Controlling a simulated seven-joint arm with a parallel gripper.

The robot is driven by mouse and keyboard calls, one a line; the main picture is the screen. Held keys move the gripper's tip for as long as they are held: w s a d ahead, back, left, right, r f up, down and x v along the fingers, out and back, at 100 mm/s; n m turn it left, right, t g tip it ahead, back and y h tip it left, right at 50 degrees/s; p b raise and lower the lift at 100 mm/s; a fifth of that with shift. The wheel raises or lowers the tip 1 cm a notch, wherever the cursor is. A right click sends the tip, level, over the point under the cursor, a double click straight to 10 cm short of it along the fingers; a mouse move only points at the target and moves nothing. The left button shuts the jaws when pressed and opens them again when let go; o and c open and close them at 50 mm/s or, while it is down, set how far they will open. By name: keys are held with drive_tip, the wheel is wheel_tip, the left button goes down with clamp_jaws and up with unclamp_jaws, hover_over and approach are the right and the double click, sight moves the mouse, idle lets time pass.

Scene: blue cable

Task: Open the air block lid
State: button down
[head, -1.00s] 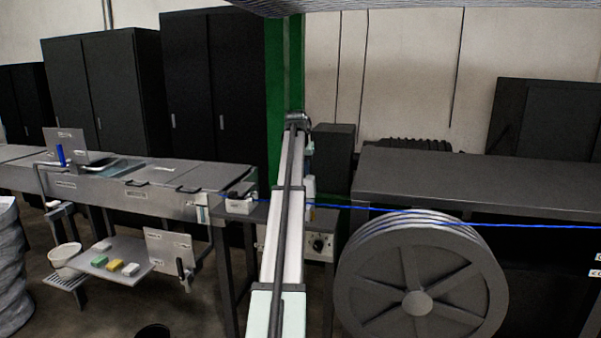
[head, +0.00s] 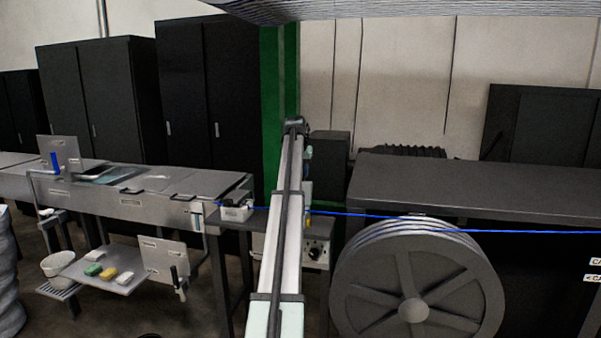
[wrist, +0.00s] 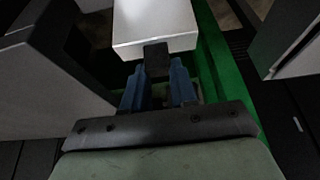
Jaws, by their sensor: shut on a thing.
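In the wrist view, a white block-shaped part (wrist: 155,22) lies just beyond my fingers, with a small dark tab (wrist: 157,58) at its near edge. My gripper (wrist: 157,74) has blue fingers on either side of this tab and is shut on it. I take the white part for the air block lid; its hinge and inside are not visible. In the head view, my arm hides most of this spot, and only a small pale-grey patch (head: 308,190) shows at the arm's right side. My gripper cannot be made out clearly there.
A blue cable (head: 400,217) runs across behind my arm, past a small white box (head: 236,213) on the left bench. A large reel (head: 412,285) and a dark bench (head: 450,177) stand on the right. A green column (head: 280,90) rises behind.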

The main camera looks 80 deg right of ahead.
drive_tip(key=shift+f, duration=0.15)
drive_tip(key=c, duration=0.9)
unclamp_jaws()
drive_tip(key=v, duration=1.4)
drive_tip(key=shift+d, duration=0.1)
drive_tip(key=shift+f, duration=0.1)
